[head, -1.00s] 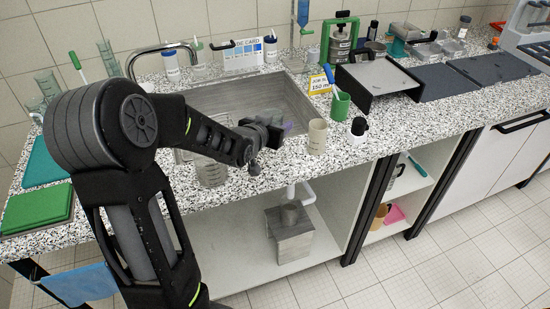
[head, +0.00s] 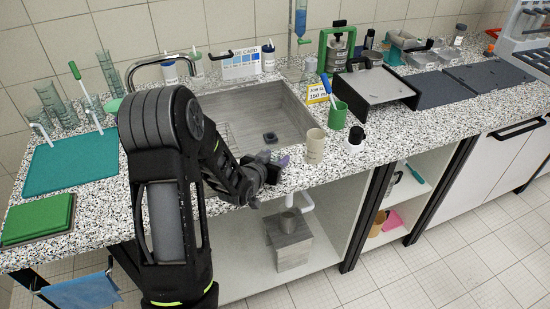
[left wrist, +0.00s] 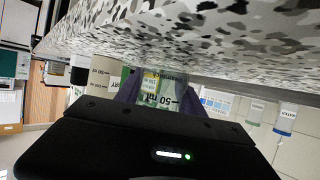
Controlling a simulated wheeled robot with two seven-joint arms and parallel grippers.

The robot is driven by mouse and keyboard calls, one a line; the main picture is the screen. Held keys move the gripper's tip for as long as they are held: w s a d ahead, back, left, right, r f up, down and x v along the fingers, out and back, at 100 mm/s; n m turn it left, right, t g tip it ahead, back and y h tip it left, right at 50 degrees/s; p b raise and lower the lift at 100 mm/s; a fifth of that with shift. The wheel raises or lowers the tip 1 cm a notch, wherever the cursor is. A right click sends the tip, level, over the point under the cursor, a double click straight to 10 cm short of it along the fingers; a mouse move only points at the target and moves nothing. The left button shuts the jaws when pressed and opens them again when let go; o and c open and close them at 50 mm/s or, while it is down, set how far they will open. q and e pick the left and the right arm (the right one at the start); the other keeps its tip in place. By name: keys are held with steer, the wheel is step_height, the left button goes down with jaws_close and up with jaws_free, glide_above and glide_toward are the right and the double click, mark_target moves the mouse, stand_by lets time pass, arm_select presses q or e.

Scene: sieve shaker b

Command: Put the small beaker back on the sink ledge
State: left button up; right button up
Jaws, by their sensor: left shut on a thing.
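My left gripper (head: 276,163) is over the speckled counter strip (head: 308,178) in front of the sink (head: 285,112). In the left wrist view its purple fingers (left wrist: 158,92) are shut on a small clear beaker (left wrist: 170,100) with a "50 ml" mark. That view is upside down, and the speckled counter lies close to the beaker. I cannot tell whether the beaker touches it. In the head view the beaker is hidden behind my gripper. My right gripper is not in view.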

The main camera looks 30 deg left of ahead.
arm_select(q)
steer(key=shift+f, duration=0.25)
